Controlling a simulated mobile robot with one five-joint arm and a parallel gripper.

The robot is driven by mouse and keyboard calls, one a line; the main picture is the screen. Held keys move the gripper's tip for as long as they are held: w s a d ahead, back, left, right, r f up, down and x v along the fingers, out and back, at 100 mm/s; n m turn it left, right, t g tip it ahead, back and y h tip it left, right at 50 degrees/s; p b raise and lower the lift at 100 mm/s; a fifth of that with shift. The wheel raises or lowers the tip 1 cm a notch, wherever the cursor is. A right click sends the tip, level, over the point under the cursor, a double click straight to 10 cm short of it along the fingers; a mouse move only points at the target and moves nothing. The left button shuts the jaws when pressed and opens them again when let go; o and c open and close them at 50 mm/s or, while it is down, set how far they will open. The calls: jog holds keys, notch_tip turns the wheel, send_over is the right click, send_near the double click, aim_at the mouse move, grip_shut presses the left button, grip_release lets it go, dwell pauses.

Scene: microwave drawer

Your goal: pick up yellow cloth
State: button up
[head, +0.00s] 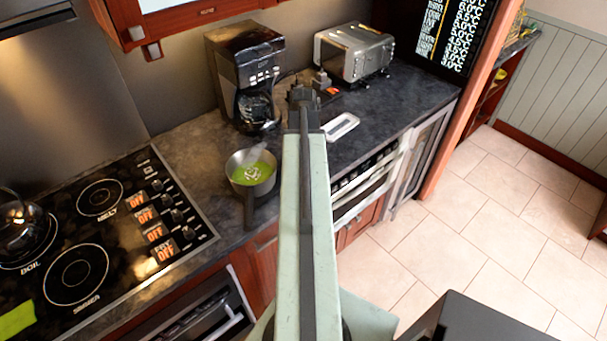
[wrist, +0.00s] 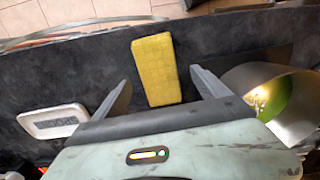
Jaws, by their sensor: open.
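The yellow cloth (wrist: 155,55) is a flat, textured yellow rectangle lying on the dark counter in the wrist view. In the head view I cannot make it out; my arm covers part of the counter. My gripper (wrist: 161,80) is open, with one finger on each side of the cloth in the picture. The fingers look apart from the cloth, and nothing is held. How high they are above it I cannot tell. In the head view my gripper (head: 304,94) is over the counter in front of the coffee maker and toaster oven.
A pot (head: 251,174) with green contents stands left of my arm, close to the right finger in the wrist view. A coffee maker (head: 245,75) and toaster oven (head: 353,52) stand behind. The stove (head: 105,235) is left.

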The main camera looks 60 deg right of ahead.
notch_tip(320, 180, down, 4)
jog(key=shift+d+r+b, duration=0.1)
jog(key=shift+r+b, duration=0.1)
jog(key=shift+b, duration=0.95)
jog(key=shift+r, duration=0.15)
jog(key=c, duration=1.5)
jog(key=shift+o, duration=0.2)
jog(key=shift+r, duration=0.1)
notch_tip(320, 180, up, 10)
jog(key=p, duration=1)
